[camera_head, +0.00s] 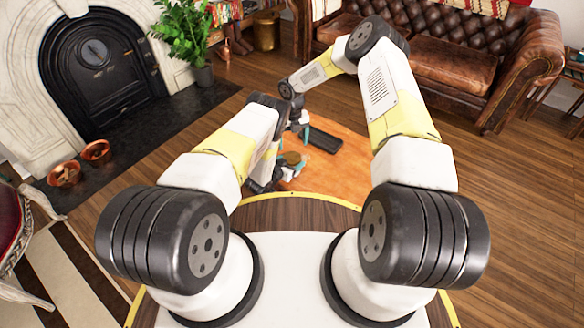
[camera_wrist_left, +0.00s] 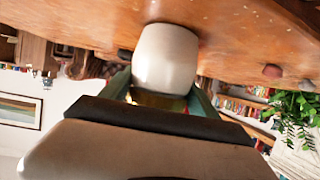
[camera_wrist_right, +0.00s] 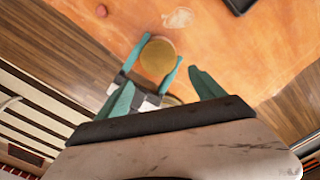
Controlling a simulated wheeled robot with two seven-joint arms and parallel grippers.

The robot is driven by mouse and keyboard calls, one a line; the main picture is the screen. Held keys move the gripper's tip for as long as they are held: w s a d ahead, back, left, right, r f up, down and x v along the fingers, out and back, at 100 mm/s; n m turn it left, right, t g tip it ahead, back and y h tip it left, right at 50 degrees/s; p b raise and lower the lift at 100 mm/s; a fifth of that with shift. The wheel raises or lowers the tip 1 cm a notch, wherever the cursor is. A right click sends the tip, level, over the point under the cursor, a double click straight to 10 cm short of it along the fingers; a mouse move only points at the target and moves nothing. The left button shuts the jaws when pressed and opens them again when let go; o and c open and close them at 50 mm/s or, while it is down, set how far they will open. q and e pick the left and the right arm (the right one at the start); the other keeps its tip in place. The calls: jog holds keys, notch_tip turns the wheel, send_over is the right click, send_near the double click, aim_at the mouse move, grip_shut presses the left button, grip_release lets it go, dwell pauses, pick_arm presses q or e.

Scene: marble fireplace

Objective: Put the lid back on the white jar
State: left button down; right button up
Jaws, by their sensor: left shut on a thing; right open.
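The white jar (camera_wrist_left: 166,58) is between the teal fingers of my left gripper (camera_wrist_left: 160,85), which is shut on it, at the wooden table. A round brown-gold disc, which looks like the lid (camera_wrist_right: 157,57), covers the jar's top in the right wrist view; it also shows in the head view (camera_head: 291,158). I cannot tell whether it is fully seated. My right gripper (camera_wrist_right: 162,80) is open, its fingers apart and close to the jar. A pale round edge (camera_wrist_right: 171,100) between them is mostly hidden and unclear.
The orange wooden table (camera_head: 345,168) has a dark flat object (camera_head: 323,140) beyond the grippers. A small reddish object (camera_wrist_right: 101,10) and a pale flat patch (camera_wrist_right: 179,18) are on the table. The table's right part is clear. A leather sofa (camera_head: 440,55) stands behind.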

aim_at(293, 159)
notch_tip(293, 159, down, 9)
jog(key=shift+r, duration=0.1)
dwell(0.4)
jog(key=c, duration=1.1)
jog(key=o, duration=1.3)
jog(key=shift+r, duration=2.3)
